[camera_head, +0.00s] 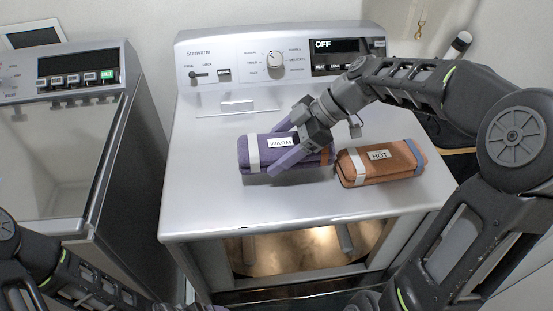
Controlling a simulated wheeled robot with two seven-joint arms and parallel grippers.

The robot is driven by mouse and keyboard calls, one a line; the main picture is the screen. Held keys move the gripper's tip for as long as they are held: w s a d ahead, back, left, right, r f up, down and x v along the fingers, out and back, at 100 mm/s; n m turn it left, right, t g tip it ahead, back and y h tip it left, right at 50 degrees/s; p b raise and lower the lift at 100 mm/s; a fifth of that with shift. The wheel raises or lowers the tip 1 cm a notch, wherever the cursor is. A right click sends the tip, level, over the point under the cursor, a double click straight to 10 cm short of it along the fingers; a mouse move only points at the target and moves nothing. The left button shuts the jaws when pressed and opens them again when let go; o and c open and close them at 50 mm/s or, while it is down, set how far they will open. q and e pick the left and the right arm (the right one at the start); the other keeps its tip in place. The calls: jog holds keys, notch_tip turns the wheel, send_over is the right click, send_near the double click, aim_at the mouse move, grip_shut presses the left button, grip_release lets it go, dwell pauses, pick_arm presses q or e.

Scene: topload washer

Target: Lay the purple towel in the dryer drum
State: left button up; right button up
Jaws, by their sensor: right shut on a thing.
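A rolled purple towel (252,166) with a white band and a "WARM" label lies on top of the silver dryer (205,200). My right gripper (282,150) reaches down over it from the right, its fingers on either side of the roll, shut on it. The towel appears to rest on or just above the top; I cannot tell which. The dryer's front is open, and its lit drum (290,253) shows below the top's front edge. My left arm is at the lower left, but its gripper cannot be made out.
An orange-brown rolled towel (385,163) labelled "HOT" lies just right of the purple one. The dryer's back panel has a knob (275,58) and a display (335,45) reading "OFF". A topload washer (70,140) stands at the left. The top's left part is clear.

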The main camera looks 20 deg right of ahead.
jog(key=shift+s+a+f+b, duration=0.1)
jog(key=shift+s+a+b, duration=0.6)
jog(key=shift+s, duration=2.2)
jog(key=shift+s+a+r+b, duration=0.1)
jog(key=shift+s+a+b, duration=0.6)
jog(key=shift+s, duration=2.2)
jog(key=shift+s+a+f+b, duration=0.1)
jog(key=shift+s+a+b, duration=0.55)
jog(key=shift+s, duration=2.25)
jog(key=shift+a, duration=0.2)
